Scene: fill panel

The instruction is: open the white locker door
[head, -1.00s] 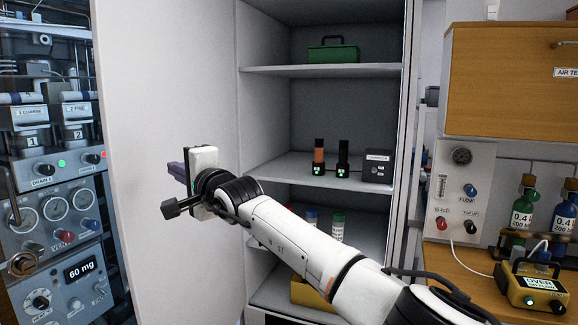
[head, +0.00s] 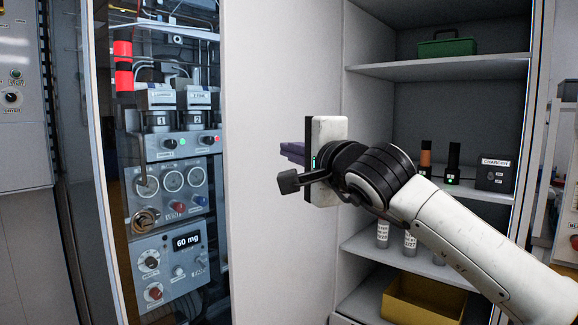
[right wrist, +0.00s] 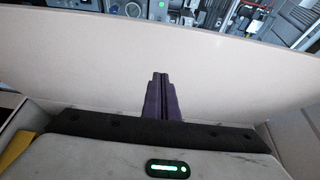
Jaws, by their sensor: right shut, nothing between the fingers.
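The white locker door (head: 268,235) stands open, swung out to the left of the locker. Its inner face is toward me in the head view, and it also fills the middle of the right wrist view (right wrist: 85,70). My right gripper (head: 290,152) is in front of this inner face, about halfway across the door. Its purple fingers are together and empty, pointing at the panel; they also show in the right wrist view (right wrist: 160,85). I cannot tell whether the fingertips touch the door. The door's outer face and handle are hidden. My left gripper is not in view.
The locker's shelves hold a green box (head: 446,47), a charger (head: 495,174), small bottles (head: 410,241) and a yellow bin (head: 422,300). An instrument rack (head: 170,225) with dials stands left of the door. My right arm crosses in front of the lower shelves.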

